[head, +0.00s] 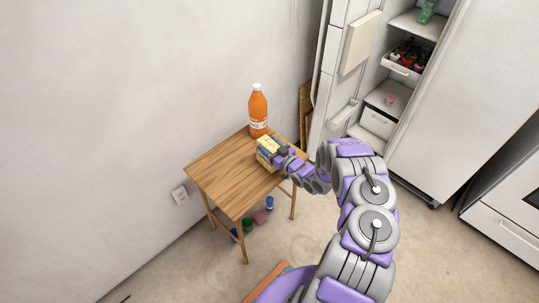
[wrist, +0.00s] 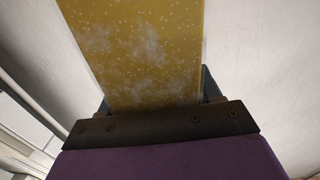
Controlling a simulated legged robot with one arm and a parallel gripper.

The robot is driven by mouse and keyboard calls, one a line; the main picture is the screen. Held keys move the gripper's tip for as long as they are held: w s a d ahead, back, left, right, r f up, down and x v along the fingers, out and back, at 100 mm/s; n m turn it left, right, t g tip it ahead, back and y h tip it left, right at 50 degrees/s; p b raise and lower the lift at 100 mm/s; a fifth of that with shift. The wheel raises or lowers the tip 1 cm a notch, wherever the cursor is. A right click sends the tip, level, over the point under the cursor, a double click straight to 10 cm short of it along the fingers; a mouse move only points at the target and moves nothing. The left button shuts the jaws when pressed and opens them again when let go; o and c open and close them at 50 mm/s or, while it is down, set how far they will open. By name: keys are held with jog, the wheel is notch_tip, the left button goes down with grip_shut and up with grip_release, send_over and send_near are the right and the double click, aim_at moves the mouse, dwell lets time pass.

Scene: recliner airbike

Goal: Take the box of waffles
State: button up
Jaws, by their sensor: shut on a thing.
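The box of waffles (head: 266,151) is a small yellow box at the back right part of a wooden table (head: 222,182). In the wrist view a yellow, speckled face of the box (wrist: 140,55) fills the upper middle. My gripper (head: 277,155) reaches it from the right and is shut on it. In the wrist view the box sits between the two fingers of my gripper (wrist: 155,98). Part of the box is hidden behind my gripper in the head view. I cannot tell whether the box touches the tabletop.
An orange bottle (head: 258,112) with a white cap stands behind the box. Several small coloured items (head: 260,217) lie on the floor under the table. An open shelf unit (head: 385,100) and a white cabinet are at the right. The table's front left is clear.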

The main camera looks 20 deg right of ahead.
jog(key=shift+d, duration=0.35)
jog(key=c, duration=0.3)
jog(key=shift+a, duration=0.15)
jog(key=shift+r, duration=0.55)
jog(key=r, duration=0.1)
jog(key=r+p, duration=0.1)
jog(key=shift+s+d+r+p, duration=0.2)
jog(key=shift+r+p, duration=0.1)
jog(key=shift+r, duration=0.1)
jog(key=v, duration=0.5)
jog(key=p+v, duration=0.1)
jog(key=v, duration=0.4)
jog(key=r+v, duration=0.1)
jog(key=v, duration=0.4)
jog(key=shift+s+d, duration=0.1)
jog(key=shift+d, duration=0.3)
